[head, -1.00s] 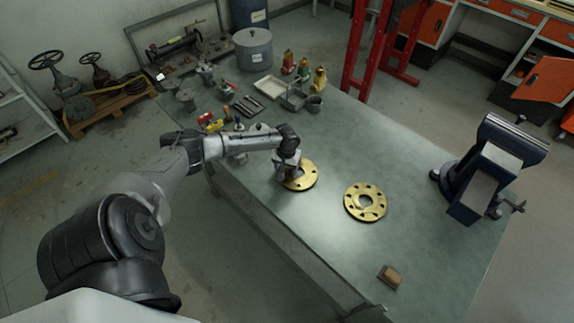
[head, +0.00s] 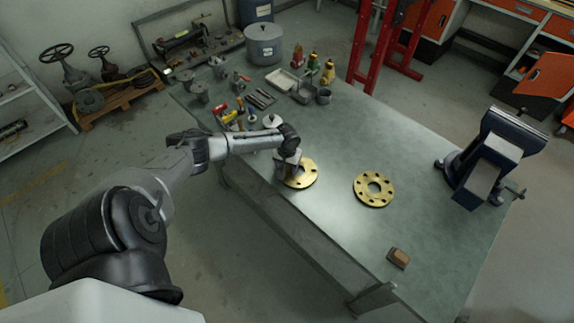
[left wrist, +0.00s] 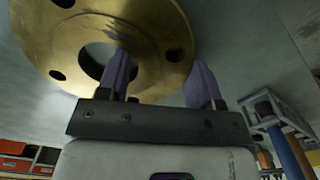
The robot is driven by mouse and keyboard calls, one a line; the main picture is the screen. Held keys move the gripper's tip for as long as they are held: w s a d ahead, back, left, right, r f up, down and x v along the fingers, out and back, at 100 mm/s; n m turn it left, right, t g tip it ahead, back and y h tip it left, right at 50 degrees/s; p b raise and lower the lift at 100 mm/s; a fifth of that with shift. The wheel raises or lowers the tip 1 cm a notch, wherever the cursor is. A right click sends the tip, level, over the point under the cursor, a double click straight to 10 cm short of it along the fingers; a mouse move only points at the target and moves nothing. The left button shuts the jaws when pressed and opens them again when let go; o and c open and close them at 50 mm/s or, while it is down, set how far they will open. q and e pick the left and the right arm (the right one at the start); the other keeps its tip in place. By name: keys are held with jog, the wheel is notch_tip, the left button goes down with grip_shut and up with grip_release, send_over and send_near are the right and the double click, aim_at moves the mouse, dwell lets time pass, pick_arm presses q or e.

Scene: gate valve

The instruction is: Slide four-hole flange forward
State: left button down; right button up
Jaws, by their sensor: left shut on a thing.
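The gold four-hole flange (head: 306,176) lies on the bench near its front edge, and it fills the upper left of the left wrist view (left wrist: 55,45). My left gripper (head: 290,174) is shut on the flange's ring. In the left wrist view its fingers (left wrist: 162,82) straddle the ring, one at the central opening and one outside the rim. My gripper partly covers the flange's left side in the head view. A second gold flange (head: 374,202), with several holes, lies apart to the right. My right gripper is not in view.
The green-grey bench (head: 330,240) is clear around the flanges. A brown block (head: 398,258) lies near the right front. A blue vise (head: 490,165) stands at the right. Tools, trays (head: 283,80), bottles and a pot (head: 263,45) fill the back left.

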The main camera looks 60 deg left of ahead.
pick_arm(q)
jog(key=shift+c, duration=0.9)
grip_release()
jog(key=shift+r, duration=0.1)
notch_tip(320, 180, up, 14)
jog(key=p, duration=0.2)
jog(key=shift+f, duration=0.2)
